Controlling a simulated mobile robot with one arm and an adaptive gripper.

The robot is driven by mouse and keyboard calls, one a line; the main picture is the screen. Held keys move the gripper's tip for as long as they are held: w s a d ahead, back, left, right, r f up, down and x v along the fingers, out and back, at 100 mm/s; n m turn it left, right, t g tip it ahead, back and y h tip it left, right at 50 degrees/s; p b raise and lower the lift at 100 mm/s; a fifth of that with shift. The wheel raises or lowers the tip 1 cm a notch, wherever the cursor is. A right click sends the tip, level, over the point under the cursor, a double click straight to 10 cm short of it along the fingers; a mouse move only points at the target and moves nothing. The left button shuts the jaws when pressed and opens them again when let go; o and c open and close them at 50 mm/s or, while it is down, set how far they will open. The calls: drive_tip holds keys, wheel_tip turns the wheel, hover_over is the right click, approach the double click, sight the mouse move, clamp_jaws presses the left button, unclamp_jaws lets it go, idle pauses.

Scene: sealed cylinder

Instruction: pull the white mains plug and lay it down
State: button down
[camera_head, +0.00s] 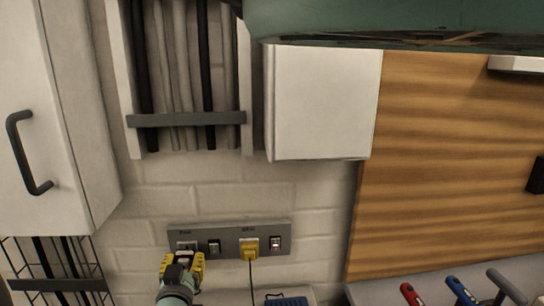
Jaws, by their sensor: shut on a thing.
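A grey socket panel (230,239) is fixed to the white brick wall, low in the view. My gripper (183,258), with yellow fingers, is at its left socket and shut on the white mains plug (187,246). Only a small pale part of the plug shows past the fingers; the rest is hidden. I cannot tell whether the plug is fully seated in the socket. A dark switch (214,246) sits just right of my gripper.
A white cabinet (70,110) stands left. A blue item (287,301), a red-handled tool (411,294) and a blue-handled tool (461,290) lie lower right.

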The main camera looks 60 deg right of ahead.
drive_tip(key=shift+p+v, duration=0.75)
drive_tip(key=shift+v, duration=1.45)
drive_tip(key=w+a+r+n+t+y, duration=0.25)
drive_tip(key=w+a+y, duration=0.25)
drive_tip(key=a, duration=0.5)
drive_tip(key=w+a+r+n+t+y, duration=0.2)
drive_tip(key=w+a+r+n+y, duration=0.25)
drive_tip(key=a, duration=0.65)
drive_tip(key=w+a+r+n+t+y, duration=0.25)
drive_tip(key=w+a+y, duration=0.25)
drive_tip(key=a, duration=0.5)
drive_tip(key=s+r+p, duration=0.3)
drive_tip(key=r+p, duration=1.4)
drive_tip(key=p, duration=0.2)
drive_tip(key=s+r+p, duration=0.4)
drive_tip(key=r+p, duration=1.3)
drive_tip(key=p, duration=0.2)
drive_tip(key=shift+d+r+g+h, duration=0.25)
drive_tip(key=shift+r+g+h, duration=0.05)
drive_tip(key=shift+r+h, duration=0.05)
drive_tip(key=shift+s, duration=0.1)
